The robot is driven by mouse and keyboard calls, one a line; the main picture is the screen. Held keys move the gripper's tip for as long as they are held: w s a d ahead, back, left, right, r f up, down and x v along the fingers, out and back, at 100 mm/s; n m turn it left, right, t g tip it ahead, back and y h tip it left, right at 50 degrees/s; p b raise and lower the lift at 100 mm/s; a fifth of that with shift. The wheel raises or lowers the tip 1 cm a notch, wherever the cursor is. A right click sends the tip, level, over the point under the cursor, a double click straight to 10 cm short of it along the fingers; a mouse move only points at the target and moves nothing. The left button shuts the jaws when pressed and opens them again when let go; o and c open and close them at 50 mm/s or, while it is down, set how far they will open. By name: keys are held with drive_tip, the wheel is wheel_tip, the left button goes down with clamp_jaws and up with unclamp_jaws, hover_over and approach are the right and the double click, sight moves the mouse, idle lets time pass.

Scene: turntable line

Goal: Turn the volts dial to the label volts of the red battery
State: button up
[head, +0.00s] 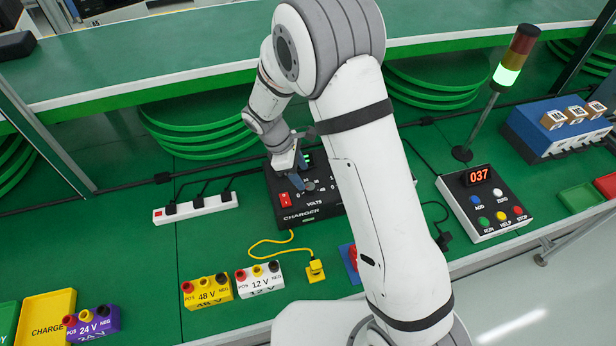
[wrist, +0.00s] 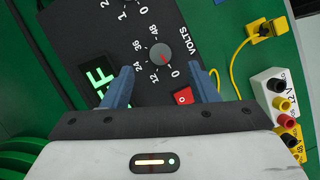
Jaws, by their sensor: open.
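The volts dial (wrist: 160,54) is a round grey knob on the black charger (head: 315,213). Its red mark points toward 0, with 12, 24, 36 and 48 around it. In the head view the dial (head: 309,185) is beside my gripper (head: 297,176). In the wrist view my gripper (wrist: 161,68) is open and empty, its blue fingers apart on either side of the dial. No red battery shows clearly; a red and blue thing (head: 348,257) is mostly hidden behind my arm, and I cannot tell what it is.
A red switch (wrist: 183,96) lies near the right finger. Purple 24 V (head: 92,325), yellow 48 V (head: 207,292) and white 12 V (head: 260,280) batteries stand at the front. A yellow plug (head: 316,270), a power strip (head: 195,208) and a button box (head: 484,205) are nearby.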

sight(309, 186)
drive_tip(key=shift+p+x, duration=0.45)
drive_tip(key=shift+x, duration=2.15)
drive_tip(key=shift+d, duration=0.1)
drive_tip(key=c, duration=0.9)
drive_tip(key=shift+c, duration=0.3)
